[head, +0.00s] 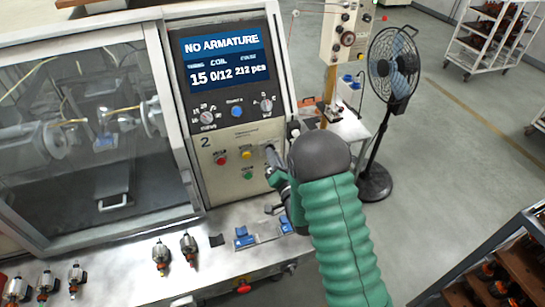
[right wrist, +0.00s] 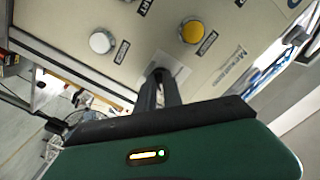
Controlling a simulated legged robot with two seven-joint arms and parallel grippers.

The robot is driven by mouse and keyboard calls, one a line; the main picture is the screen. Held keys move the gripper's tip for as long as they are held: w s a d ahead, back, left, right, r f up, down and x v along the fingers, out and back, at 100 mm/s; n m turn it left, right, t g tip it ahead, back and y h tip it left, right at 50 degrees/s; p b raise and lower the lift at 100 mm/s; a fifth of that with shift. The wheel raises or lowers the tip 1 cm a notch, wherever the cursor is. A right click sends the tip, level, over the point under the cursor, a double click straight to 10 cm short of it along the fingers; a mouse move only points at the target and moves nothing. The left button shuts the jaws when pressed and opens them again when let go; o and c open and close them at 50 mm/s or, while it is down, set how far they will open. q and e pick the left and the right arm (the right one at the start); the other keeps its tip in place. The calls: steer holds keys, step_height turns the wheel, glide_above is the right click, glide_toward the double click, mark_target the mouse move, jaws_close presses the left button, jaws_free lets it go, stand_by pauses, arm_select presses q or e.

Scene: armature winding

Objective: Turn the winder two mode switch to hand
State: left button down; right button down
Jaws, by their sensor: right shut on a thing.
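The winder two control panel (head: 232,187) is a cream face marked with a 2, below a screen reading NO ARMATURE. My right gripper (head: 271,153) is at the right side of this panel, with my green arm reaching in from below. In the right wrist view its two dark fingers (right wrist: 162,77) are close together on a small part over a light square plate (right wrist: 181,71), taken to be the mode switch. The fingers hide the switch, so its setting cannot be read. My left gripper is not in view.
A yellow button (head: 247,154), a red button (head: 221,160) and a green button (head: 247,175) sit left of my right gripper. Knobs (head: 207,117) are above. Armatures (head: 161,256) stand on the front ledge. A fan (head: 391,67) stands at the right.

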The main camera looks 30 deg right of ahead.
steer(key=shift+d+n+b, duration=0.1)
steer(key=shift+n+b, duration=7.25)
steer(key=shift+n, duration=1.55)
steer(key=c, duration=1.5)
jaws_free()
steer(key=shift+f, duration=0.15)
